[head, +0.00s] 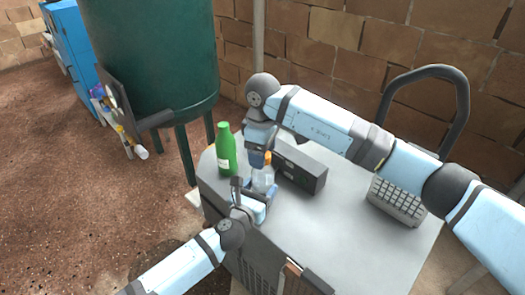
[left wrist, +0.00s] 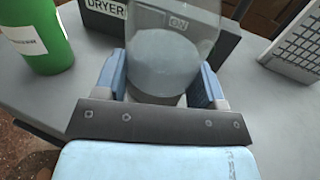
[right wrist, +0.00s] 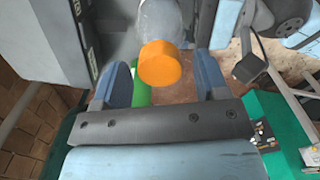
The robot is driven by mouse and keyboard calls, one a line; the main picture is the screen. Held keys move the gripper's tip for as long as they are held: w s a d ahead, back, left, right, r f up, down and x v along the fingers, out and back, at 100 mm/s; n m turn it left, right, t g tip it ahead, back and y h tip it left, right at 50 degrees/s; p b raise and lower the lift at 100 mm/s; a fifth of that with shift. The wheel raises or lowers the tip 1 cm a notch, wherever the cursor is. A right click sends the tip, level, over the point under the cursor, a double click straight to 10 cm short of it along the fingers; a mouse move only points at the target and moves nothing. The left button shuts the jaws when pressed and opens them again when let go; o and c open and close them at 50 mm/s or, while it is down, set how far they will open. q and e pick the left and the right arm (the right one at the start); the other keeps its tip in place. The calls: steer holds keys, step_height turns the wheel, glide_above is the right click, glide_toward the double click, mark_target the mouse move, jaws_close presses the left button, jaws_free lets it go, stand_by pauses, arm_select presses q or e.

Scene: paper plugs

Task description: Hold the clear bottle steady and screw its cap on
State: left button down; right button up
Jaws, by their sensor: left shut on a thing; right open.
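The clear bottle (head: 263,179) stands upright on the grey tabletop. My left gripper (head: 257,196) is shut around its lower part, with a finger on each side of the clear bottle (left wrist: 172,55) in the left wrist view. The orange cap (head: 267,157) is at the bottle's top. In the right wrist view the orange cap (right wrist: 160,63) lies between the spread fingers of my right gripper (right wrist: 163,82), with a gap on both sides. My right gripper is open just above the bottle and partly covers the cap in the head view. I cannot tell how far the cap is seated.
A green bottle (head: 226,152) stands close by on the left. A dark box (head: 302,168) marked DRYER is just right of the clear bottle. The front middle of the table is clear.

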steer(key=shift+r, duration=2.25)
steer(key=shift+c, duration=0.3)
